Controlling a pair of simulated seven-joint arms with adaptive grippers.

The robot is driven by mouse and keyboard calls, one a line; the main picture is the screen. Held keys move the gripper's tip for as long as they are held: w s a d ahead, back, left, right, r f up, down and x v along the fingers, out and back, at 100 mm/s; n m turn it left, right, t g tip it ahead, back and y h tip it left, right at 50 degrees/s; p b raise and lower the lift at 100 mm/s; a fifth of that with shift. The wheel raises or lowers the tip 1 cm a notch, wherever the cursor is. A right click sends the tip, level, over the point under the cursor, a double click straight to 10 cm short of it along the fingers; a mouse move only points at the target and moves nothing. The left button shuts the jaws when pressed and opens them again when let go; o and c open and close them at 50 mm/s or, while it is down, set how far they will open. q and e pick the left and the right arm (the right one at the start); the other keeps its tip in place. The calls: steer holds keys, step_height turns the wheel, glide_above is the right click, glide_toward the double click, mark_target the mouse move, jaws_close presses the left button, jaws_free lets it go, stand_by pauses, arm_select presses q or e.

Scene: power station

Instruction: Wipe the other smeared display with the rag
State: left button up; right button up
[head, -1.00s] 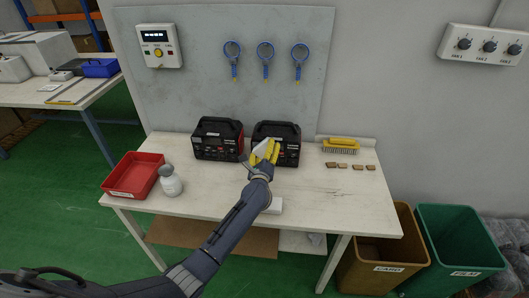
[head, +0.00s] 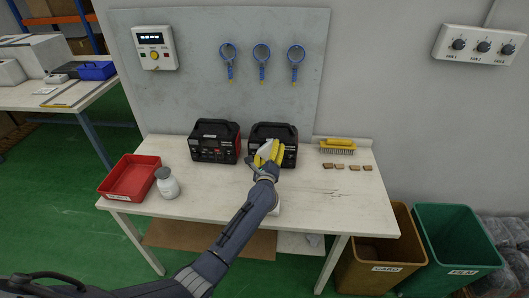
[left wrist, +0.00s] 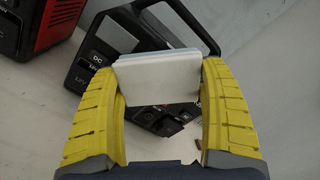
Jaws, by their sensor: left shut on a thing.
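My left gripper (head: 266,155) is in front of the right-hand power station (head: 290,155) on the workbench. In the left wrist view its yellow fingers are shut on a folded white rag (left wrist: 160,80), which shows a pale blue layer. My right gripper is not in view.
A red tray (head: 108,188) and a grey-white bottle (head: 167,183) stand at the bench's left. A yellow brush (head: 338,146) and several small brown blocks (head: 340,166) lie at the right. The bench's front right (head: 345,205) is mostly clear. Bins stand beyond.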

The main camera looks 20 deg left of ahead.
mark_target(261, 151)
arm_select(q)
steer(key=shift+w+d, duration=0.25)
steer(key=shift+d, duration=0.85)
steer(key=shift+w+d, duration=0.2)
steer(key=shift+d, duration=0.9)
steer(key=shift+s+a, duration=0.25)
steer(key=shift+a, duration=0.7)
steer(key=shift+s+a, duration=0.2)
steer(key=shift+a, duration=0.7)
steer(key=shift+s+a, duration=0.15)
steer(key=shift+a, duration=1.7)
steer(key=shift+s+d, duration=0.2)
steer(key=shift+s, duration=0.8)
steer(key=shift+s+d, duration=0.15)
steer(key=shift+s, duration=0.8)
steer(key=shift+s+d, duration=0.2)
steer(key=shift+s, duration=0.8)
steer(key=shift+s, duration=0.15)
